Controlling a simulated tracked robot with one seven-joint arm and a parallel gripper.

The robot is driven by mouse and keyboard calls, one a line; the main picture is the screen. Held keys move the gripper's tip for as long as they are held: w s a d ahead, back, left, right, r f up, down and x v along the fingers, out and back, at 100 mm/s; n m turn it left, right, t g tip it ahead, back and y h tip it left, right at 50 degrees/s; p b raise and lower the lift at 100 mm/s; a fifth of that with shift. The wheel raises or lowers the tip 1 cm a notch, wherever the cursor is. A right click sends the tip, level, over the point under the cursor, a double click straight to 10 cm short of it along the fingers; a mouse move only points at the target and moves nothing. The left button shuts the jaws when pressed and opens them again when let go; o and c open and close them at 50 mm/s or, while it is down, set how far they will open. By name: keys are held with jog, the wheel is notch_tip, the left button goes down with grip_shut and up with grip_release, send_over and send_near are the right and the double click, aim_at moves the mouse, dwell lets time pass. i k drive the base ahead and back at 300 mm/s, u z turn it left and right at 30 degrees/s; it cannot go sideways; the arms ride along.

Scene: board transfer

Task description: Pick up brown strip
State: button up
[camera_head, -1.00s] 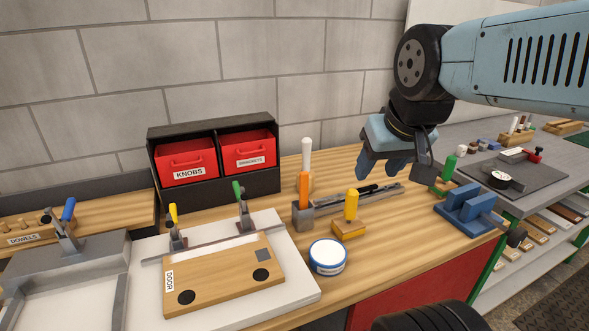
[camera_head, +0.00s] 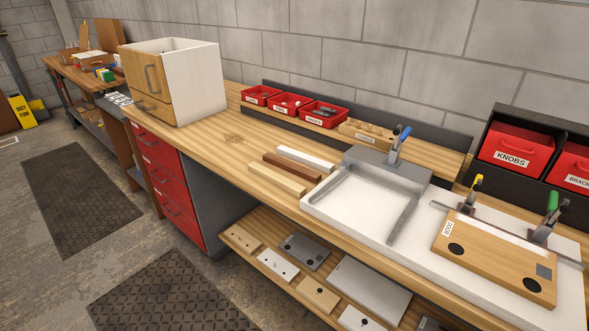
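The brown strip (camera_head: 291,172) lies flat on the wooden bench top, left of the white tray-like fixture. It lies between a white strip (camera_head: 305,157) behind it and a light wood strip (camera_head: 271,179) in front of it. The three strips lie roughly parallel with small gaps. My gripper is outside the current view.
The white fixture (camera_head: 322,205) with a blue-handled clamp (camera_head: 398,140) stands right of the strips. Red bins (camera_head: 291,104) and a dowel block (camera_head: 367,132) stand behind. A cabinet (camera_head: 200,88) stands at left. Bench top between cabinet and strips is clear (camera_head: 215,137).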

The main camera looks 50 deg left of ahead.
aim_at(307, 174)
jog(key=u, duration=0.55)
jog(key=k, duration=0.1)
jog(key=i, duration=0.2)
jog(key=u, duration=2.65)
jog(key=k, duration=0.5)
jog(key=z, duration=1.05)
jog(key=i, duration=0.5)
jog(key=u, duration=0.15)
